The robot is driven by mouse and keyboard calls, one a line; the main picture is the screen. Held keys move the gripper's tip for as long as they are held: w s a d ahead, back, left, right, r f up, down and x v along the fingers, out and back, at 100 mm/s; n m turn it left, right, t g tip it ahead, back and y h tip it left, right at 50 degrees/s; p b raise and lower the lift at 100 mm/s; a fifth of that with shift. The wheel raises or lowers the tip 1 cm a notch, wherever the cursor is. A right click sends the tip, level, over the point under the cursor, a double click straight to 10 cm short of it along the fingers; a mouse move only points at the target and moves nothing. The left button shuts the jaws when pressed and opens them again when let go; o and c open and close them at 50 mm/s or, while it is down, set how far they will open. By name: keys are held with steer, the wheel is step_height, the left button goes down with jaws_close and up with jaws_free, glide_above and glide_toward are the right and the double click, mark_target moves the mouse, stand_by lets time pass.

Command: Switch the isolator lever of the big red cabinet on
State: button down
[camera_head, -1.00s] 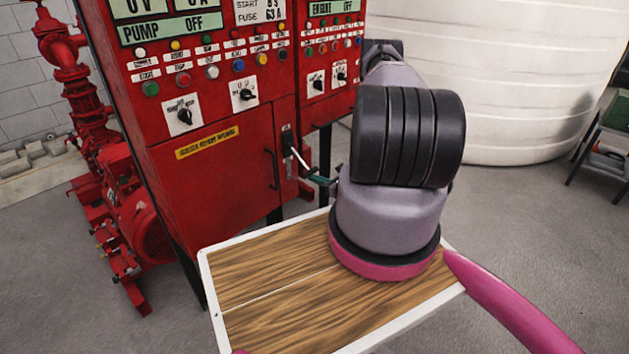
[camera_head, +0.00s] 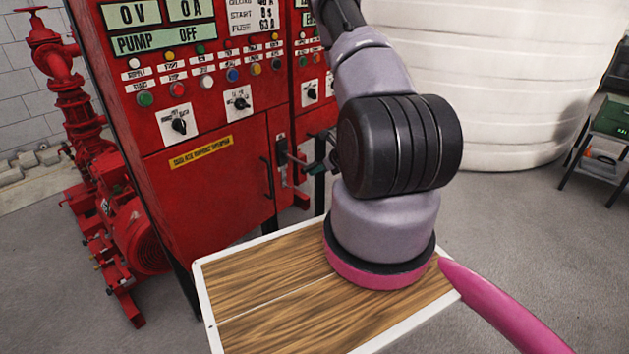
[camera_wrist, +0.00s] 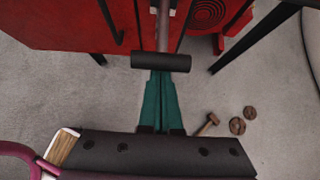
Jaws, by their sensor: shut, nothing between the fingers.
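The big red cabinet (camera_head: 205,200) stands left of my arm. Its isolator lever (camera_head: 296,159) sticks out from a narrow plate (camera_head: 281,160) at the front right edge, beside a black door handle. In the wrist view the lever's grey shaft ends in a black crosswise grip (camera_wrist: 160,62). My gripper (camera_wrist: 162,76) has dark green fingers, shut and empty, with their tips at or just under this grip. I cannot tell whether they touch it. In the head view my gripper (camera_head: 318,167) is small and partly hidden by my arm.
A second red panel (camera_head: 316,110) adjoins on the right, with a large white tank (camera_head: 480,80) behind. Red pump pipework (camera_head: 80,110) stands at left. The wrist view shows a hammer (camera_wrist: 208,124) and brown round pieces (camera_wrist: 238,125) on the grey floor.

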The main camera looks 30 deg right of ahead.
steer(key=shift+w+a+r+g+h, duration=0.15)
steer(key=shift+w+r+g+h, duration=0.35)
steer(key=shift+r, duration=1)
steer(key=shift+w+a+r+g+h, duration=0.15)
steer(key=shift+w+r+g, duration=0.2)
steer(key=shift+r+g, duration=0.85)
steer(key=shift+w+a+r+g+h, duration=0.15)
steer(key=shift+w+r+g, duration=0.2)
steer(key=shift+r, duration=1.45)
steer(key=shift+w+r, duration=0.2)
steer(key=shift+r, duration=0.05)
steer(key=shift+w+a+r, duration=0.1)
steer(key=shift+w, duration=0.1)
